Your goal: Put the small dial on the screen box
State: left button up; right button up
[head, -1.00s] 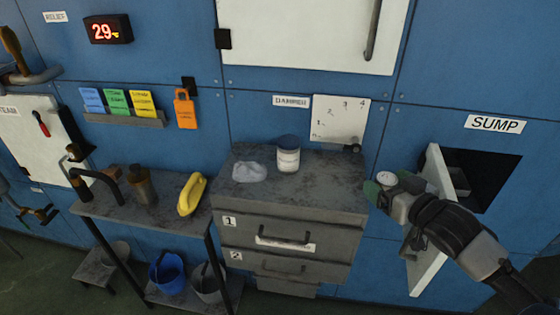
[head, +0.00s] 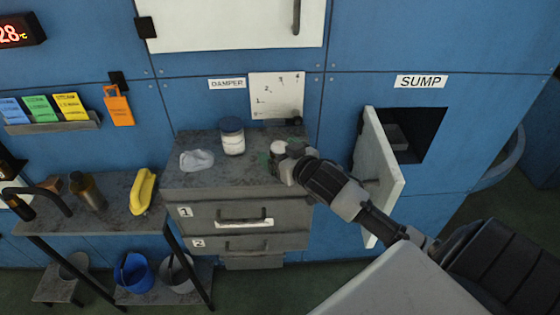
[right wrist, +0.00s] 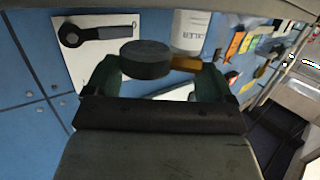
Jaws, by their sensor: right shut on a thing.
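The small dial (head: 278,147) has a pale round face in the head view. In the right wrist view its dark round body (right wrist: 145,55) and a brass stem (right wrist: 186,66) show between the fingers. My right gripper (head: 275,155) is shut on the dial, over or beside the right part of the drawer cabinet's top. I cannot tell its exact height. A grey box (head: 396,137) sits inside the dark SUMP opening, to the right of the gripper; whether it is the screen box I cannot tell. My left gripper is out of view.
The drawer cabinet (head: 185,175) bears a white jar (head: 233,142) and a crumpled clear bag (head: 197,160). A numbered plate with a dark lever (head: 277,95) is on the wall behind. The SUMP door (head: 384,165) stands open beside my right arm. A yellow object (head: 144,190) lies on the left bench.

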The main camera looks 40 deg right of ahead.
notch_tip(320, 180, down, 4)
jog(key=shift+s+r+p, duration=0.1)
jog(key=shift+r+p, duration=0.15)
jog(key=shift+p, duration=0.1)
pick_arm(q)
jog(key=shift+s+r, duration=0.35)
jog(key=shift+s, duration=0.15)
pick_arm(e)
jog(key=shift+f, duration=0.15)
jog(key=o, duration=0.8)
jog(key=shift+s, duration=0.3)
pick_arm(q)
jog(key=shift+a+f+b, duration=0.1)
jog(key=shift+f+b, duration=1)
jog(key=shift+b, duration=0.05)
pick_arm(e)
jog(key=shift+s+d+r, duration=0.1)
jog(key=shift+s+r, duration=0.3)
jog(key=shift+s, duration=1.45)
jog(key=shift+s+d+r, duration=0.1)
jog(key=shift+s+r, duration=0.35)
jog(key=shift+s, duration=1.45)
jog(key=shift+s+d+r, duration=0.1)
jog(key=shift+s+r, duration=0.3)
jog(key=shift+s, duration=1.45)
